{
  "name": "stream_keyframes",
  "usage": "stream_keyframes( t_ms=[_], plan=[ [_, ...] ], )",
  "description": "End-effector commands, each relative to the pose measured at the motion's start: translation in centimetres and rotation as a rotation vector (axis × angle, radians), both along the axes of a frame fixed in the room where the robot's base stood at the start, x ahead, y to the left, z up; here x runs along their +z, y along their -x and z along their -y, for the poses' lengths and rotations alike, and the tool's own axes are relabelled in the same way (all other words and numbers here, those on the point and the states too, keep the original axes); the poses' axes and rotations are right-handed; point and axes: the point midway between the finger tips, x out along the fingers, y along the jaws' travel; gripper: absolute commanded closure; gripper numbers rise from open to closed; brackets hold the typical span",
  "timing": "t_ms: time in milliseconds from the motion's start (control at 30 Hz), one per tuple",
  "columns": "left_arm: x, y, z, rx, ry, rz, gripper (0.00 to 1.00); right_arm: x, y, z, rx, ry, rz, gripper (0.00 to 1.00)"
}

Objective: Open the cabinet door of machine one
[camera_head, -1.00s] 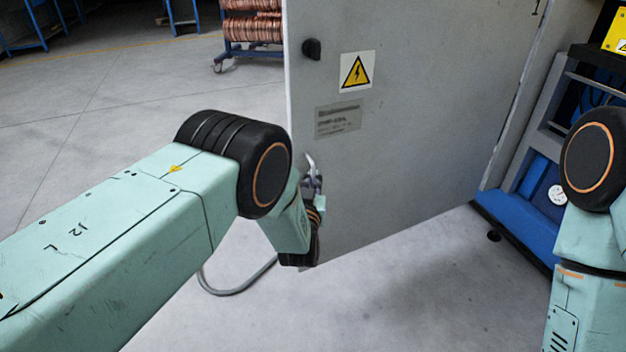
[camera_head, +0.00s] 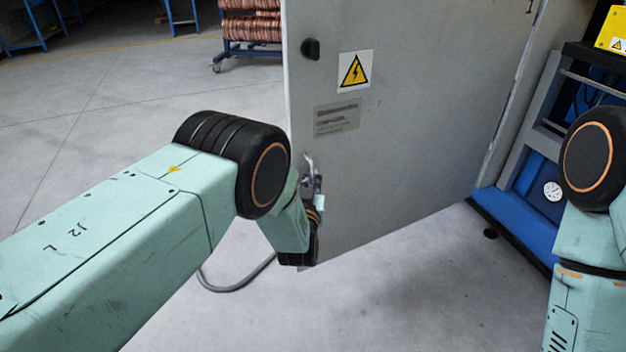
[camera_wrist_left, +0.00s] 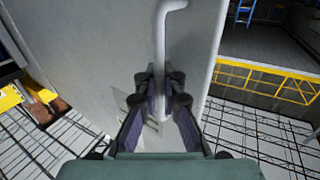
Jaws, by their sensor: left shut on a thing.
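The grey cabinet door (camera_head: 430,110) stands swung open in the head view, with a black knob and a yellow warning label on its face. Its free edge is at the left, and its far side meets the machine at the right. My left gripper (camera_head: 314,188) is at the door's lower left edge, partly hidden by my wrist. In the left wrist view its fingers (camera_wrist_left: 161,88) are closed around the pale bent bar handle (camera_wrist_left: 161,40) of the door (camera_wrist_left: 110,45). My right gripper is outside the frames; only part of that arm shows at the right.
The blue machine frame (camera_head: 515,225) with a gauge (camera_head: 553,191) stands open at the right, close to my right arm. A rack of copper coils (camera_head: 250,30) is behind the door. Open floor (camera_head: 90,115) lies to the left.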

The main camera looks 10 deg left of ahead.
Motion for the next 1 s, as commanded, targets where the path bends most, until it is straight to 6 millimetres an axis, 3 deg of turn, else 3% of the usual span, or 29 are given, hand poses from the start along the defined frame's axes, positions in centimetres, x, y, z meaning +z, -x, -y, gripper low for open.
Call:
stream_keyframes(
  t_ms=[33, 100, 333, 733, 1000],
  plan=[
    [-0.1, 0.1, -0.5, 0.012, -0.001, -0.002, 1.0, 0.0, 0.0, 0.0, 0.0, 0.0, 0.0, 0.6],
    [-0.1, 0.1, -0.5, 0.012, -0.001, -0.002, 0.89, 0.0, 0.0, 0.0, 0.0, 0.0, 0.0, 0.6],
    [-0.1, 0.2, -0.2, 0.007, 0.0, -0.002, 0.69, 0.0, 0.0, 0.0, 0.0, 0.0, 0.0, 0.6],
    [-0.1, 0.7, 0.0, 0.003, 0.0, -0.003, 0.69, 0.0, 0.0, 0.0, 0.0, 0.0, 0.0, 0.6],
    [-0.2, 4.1, 0.2, 0.003, -0.001, -0.005, 0.69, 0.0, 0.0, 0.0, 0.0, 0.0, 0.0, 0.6]
  ],
)
